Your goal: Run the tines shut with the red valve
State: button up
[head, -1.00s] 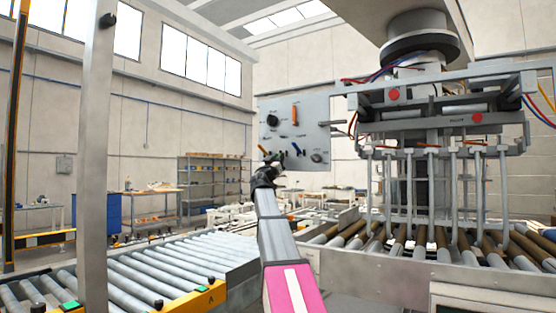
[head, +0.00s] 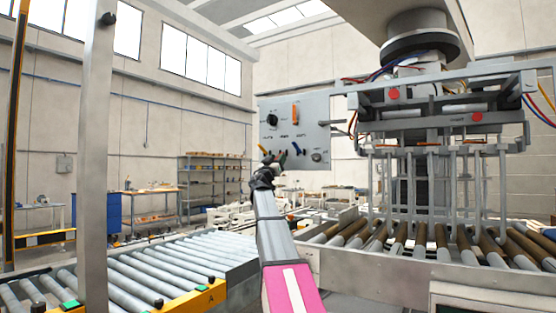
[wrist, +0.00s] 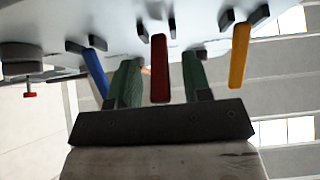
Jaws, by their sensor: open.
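The red valve (wrist: 160,68) is a lever hanging from the grey control panel (head: 290,128), seen close up in the wrist view. My gripper (wrist: 160,82) is open, with one green finger on each side of the red lever. Small gaps show between the lever and both fingers. In the head view my gripper (head: 272,162) is at the panel's lower edge and largely hides the red lever. The tines (head: 455,185) are grey bars hanging roughly vertical under the palletizer head (head: 440,120), reaching down toward the rollers.
A blue lever (wrist: 95,72) and a yellow lever (wrist: 239,55) flank the red one closely. A red-tipped knob (wrist: 29,92) is farther left. The panel also carries an orange handle (head: 295,112) and a black knob (head: 272,121). A roller conveyor (head: 150,270) lies below left.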

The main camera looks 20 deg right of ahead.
jog(key=v, duration=0.9)
jog(key=shift+s+a+f, duration=0.15)
jog(key=shift+a+f, duration=0.05)
jog(key=shift+f, duration=0.05)
